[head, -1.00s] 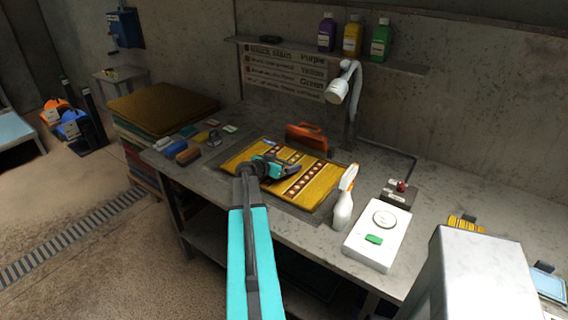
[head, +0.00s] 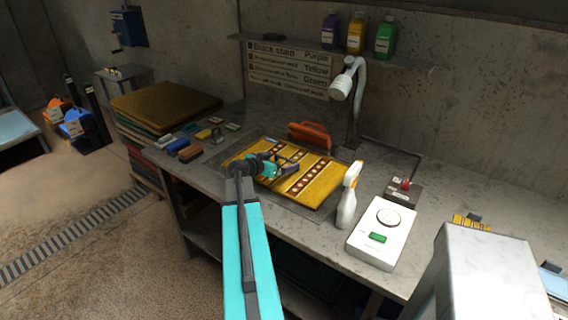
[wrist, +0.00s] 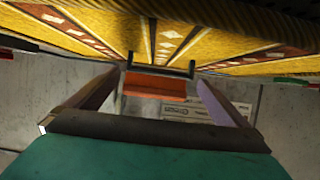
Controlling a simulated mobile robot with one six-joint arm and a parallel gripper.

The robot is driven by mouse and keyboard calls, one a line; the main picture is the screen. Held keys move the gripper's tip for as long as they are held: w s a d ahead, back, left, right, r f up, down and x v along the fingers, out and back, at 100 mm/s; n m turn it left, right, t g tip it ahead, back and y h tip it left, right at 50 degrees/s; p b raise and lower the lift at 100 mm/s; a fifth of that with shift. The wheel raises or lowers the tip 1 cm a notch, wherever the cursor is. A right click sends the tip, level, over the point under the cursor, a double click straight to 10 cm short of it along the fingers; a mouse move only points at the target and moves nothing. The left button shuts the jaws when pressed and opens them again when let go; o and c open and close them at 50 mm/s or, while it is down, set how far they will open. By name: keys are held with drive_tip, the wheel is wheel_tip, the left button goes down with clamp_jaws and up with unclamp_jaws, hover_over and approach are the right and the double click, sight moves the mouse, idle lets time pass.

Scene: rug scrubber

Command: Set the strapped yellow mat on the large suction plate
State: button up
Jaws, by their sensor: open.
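The yellow mat (head: 318,190) has brown, dark-edged bands with pale diamonds. In the head view it lies over the large grey plate (head: 300,211) set in the bench; its underside contact is hidden. My gripper (head: 291,164) is over the left-middle of the mat, its fingers spread. In the wrist view the open fingers of my gripper (wrist: 158,78) reach toward the mat (wrist: 90,40), which fills the upper part. A dark bar with upturned ends (wrist: 160,71) shows at the fingertips; I cannot tell whether it is the strap. Any contact with the mat is unclear.
A white spray bottle (head: 348,196) stands just right of the mat, beside a white box with a dial (head: 381,235). An orange holder (head: 310,135) and a lamp (head: 343,86) stand behind. Brushes and blocks (head: 190,153) lie left. A mat stack (head: 165,100) stands farther left.

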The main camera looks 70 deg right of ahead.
drive_tip(key=shift+b+v, duration=1.2)
drive_tip(key=shift+v, duration=3.1)
drive_tip(key=shift+b, duration=0.65)
drive_tip(key=shift+r, duration=0.1)
